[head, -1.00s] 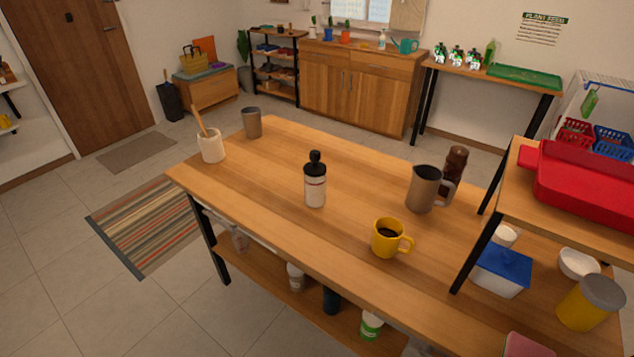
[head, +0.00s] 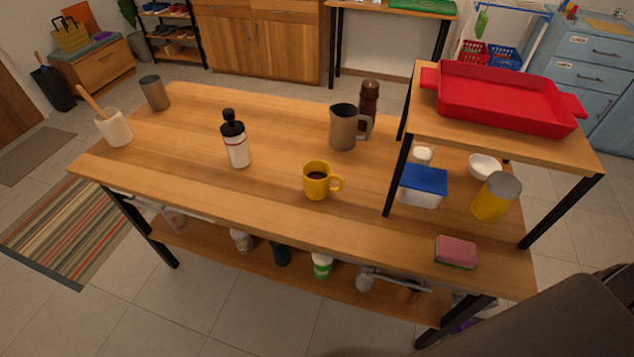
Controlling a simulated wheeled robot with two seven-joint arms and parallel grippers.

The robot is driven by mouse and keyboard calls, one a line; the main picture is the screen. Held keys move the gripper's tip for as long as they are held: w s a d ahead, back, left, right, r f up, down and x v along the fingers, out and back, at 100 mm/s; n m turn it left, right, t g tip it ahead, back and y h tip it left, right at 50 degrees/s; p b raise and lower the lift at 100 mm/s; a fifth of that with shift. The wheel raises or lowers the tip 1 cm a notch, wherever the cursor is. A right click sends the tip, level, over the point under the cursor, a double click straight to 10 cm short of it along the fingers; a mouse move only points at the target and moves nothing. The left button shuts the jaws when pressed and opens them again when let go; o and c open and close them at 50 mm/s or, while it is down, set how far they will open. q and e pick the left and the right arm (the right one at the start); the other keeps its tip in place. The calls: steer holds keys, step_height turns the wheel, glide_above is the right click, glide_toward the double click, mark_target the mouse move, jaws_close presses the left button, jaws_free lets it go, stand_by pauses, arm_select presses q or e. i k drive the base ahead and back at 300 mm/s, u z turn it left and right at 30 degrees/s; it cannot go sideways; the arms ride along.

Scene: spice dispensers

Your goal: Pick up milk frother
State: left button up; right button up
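No object is plainly recognisable as a milk frother. A white bottle-like item with a black top (head: 236,147) stands upright near the middle of the wooden table. A grey metal pitcher with a handle (head: 342,128) stands to its right, beside a dark brown tall grinder or bottle (head: 369,96). I cannot tell which of these, if any, is the frother. Neither of my grippers is in view.
A yellow mug with dark liquid (head: 316,181) stands near the front edge. A white crock (head: 114,127) and grey tumbler (head: 155,93) are at left. A raised shelf at right holds a red tray (head: 505,101); a blue-lidded box (head: 422,187) sits below. The left-front tabletop is clear.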

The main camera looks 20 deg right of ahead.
mark_target(235, 137)
steer(key=u, duration=1)
steer(key=k, duration=1.15)
steer(key=z, duration=1.6)
steer(key=i, duration=0.5)
steer(key=z, duration=0.05)
